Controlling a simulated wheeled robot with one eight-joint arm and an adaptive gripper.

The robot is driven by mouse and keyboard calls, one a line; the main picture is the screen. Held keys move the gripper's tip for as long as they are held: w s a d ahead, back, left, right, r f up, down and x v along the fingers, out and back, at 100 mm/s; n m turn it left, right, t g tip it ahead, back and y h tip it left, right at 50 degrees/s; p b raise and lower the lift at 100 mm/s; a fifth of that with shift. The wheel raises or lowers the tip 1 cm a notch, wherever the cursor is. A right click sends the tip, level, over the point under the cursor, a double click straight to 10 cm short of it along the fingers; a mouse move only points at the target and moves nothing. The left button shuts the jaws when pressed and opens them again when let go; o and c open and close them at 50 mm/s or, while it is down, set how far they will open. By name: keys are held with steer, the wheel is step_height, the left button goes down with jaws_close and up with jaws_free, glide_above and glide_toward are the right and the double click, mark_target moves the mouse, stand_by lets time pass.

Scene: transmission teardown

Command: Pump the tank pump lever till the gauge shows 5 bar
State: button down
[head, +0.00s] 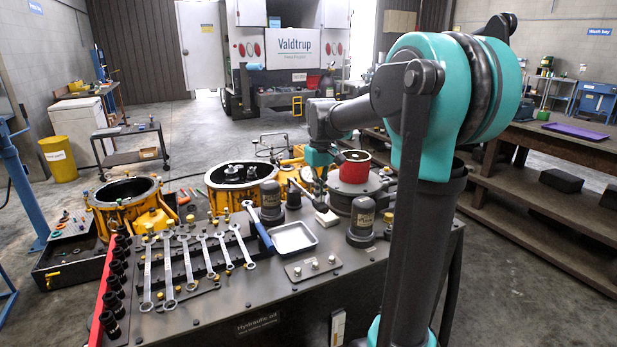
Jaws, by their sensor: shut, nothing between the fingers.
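A round grey tank-like unit (352,193) with a red drum-shaped top (354,167) stands at the back of the dark hydraulic bench. My gripper (319,184) hangs from my teal wrist just left of the red top. It is small in the head view and looks shut, with nothing held. A thin pale bar (303,191) slants beside and below it; it may be the pump lever. I cannot tell whether my gripper touches it. A small dial (388,217) on the bench right of the tank may be the gauge; its reading is too small to read.
Several wrenches (187,262) and a blue-handled tool (258,227) lie on the bench front, with a white tray (293,238) beside them. Dark motor-like cylinders (272,193) stand near the tank. Yellow housings (128,205) are behind left. My upper arm covers the right side.

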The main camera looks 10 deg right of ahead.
steer(key=shift+f, duration=1.35)
steer(key=shift+r, duration=4)
stand_by(1.4)
stand_by(0.5)
